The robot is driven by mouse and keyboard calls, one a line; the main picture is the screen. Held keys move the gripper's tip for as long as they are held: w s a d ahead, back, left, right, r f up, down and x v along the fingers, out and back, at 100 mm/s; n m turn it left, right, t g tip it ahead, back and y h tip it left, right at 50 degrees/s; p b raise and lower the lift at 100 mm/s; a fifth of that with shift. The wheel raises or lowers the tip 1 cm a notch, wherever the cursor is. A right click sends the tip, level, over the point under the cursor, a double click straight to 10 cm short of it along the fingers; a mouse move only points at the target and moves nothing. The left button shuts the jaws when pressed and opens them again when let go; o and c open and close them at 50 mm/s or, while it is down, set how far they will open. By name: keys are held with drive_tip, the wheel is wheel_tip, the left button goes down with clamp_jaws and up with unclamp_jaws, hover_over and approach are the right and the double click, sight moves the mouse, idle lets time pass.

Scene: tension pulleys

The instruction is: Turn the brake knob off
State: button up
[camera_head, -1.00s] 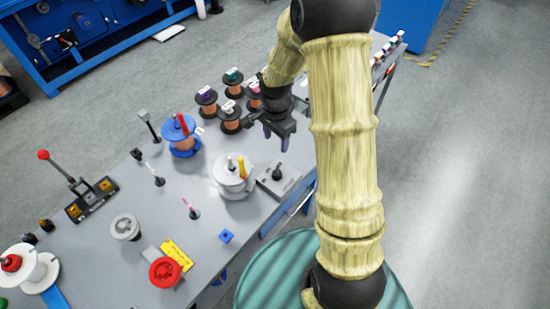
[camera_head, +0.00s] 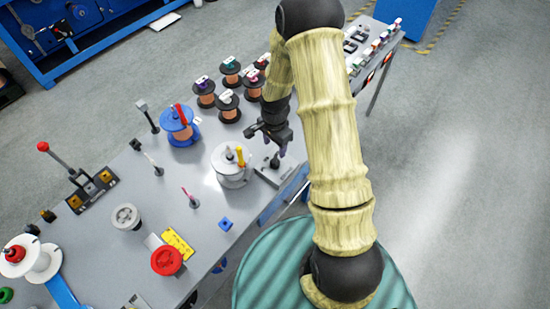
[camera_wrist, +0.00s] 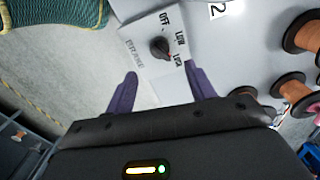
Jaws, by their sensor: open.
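The brake knob (camera_wrist: 159,48) is a small dark knob on a light grey plate (camera_wrist: 142,30) marked OFF, LOW and LOCK. A reddish mark on the knob seems to face LOCK. In the head view the knob (camera_head: 275,162) stands on its plate at the near table edge, right of the white spool. My gripper (camera_head: 267,143) is open and empty above the knob. In the wrist view my gripper's (camera_wrist: 160,73) two purple fingers are spread, one to either side of the knob and slightly below it in the picture. No contact is visible.
The white spool (camera_head: 228,172) with a yellow-handled post stands close left of the knob plate. Several copper wire spools (camera_head: 227,106) stand behind my gripper. A blue spool (camera_head: 180,127) and a red knob (camera_head: 167,260) are farther left. The floor to the right is clear.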

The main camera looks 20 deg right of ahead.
sight(275, 160)
wheel_tip(275, 160, down, 9)
drive_tip(key=shift+p, duration=0.65)
drive_tip(key=shift+c, duration=0.2)
drive_tip(key=c, duration=0.9)
